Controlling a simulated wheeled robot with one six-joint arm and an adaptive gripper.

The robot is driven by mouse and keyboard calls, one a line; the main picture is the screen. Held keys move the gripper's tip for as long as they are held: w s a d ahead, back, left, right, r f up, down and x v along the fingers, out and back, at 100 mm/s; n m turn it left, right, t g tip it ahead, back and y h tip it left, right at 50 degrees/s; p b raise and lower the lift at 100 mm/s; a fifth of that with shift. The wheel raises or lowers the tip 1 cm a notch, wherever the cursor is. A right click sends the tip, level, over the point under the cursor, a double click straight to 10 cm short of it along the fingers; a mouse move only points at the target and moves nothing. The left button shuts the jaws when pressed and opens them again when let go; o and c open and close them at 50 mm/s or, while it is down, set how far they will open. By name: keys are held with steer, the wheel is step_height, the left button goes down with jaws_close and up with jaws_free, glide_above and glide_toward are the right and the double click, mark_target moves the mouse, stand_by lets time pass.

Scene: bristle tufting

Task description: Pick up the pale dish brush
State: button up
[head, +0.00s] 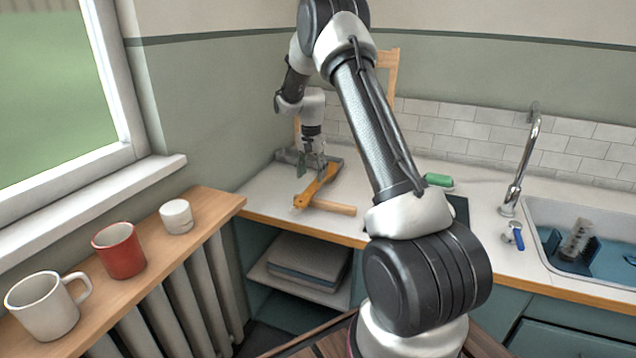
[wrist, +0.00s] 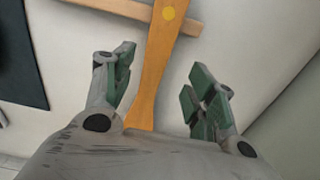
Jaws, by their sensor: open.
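My gripper (head: 313,165) is open, low over the back left of the counter. In the wrist view its green-padded fingers (wrist: 158,72) stand apart on either side of an orange-tan wooden handle (wrist: 150,75) with a yellow dot. That handle also shows in the head view (head: 318,188), slanting toward the counter's front edge. A paler wooden stick (head: 334,208) lies crosswise by its near end; it also shows at the top of the wrist view (wrist: 112,8). I cannot tell which piece belongs to the pale dish brush; no bristles show clearly.
Grey pieces (head: 290,156) lie beside the gripper near the wall. A green item (head: 438,180) and a dark mat (head: 459,208) lie right of my arm. The sink (head: 540,212) and tap (head: 524,165) are further right. Mugs (head: 119,251) stand on the left sill shelf.

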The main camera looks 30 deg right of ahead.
mark_target(314, 185)
steer(key=f, duration=0.6)
steer(key=shift+s+d, duration=0.2)
steer(key=shift+d, duration=0.1)
steer(key=c, duration=1.2)
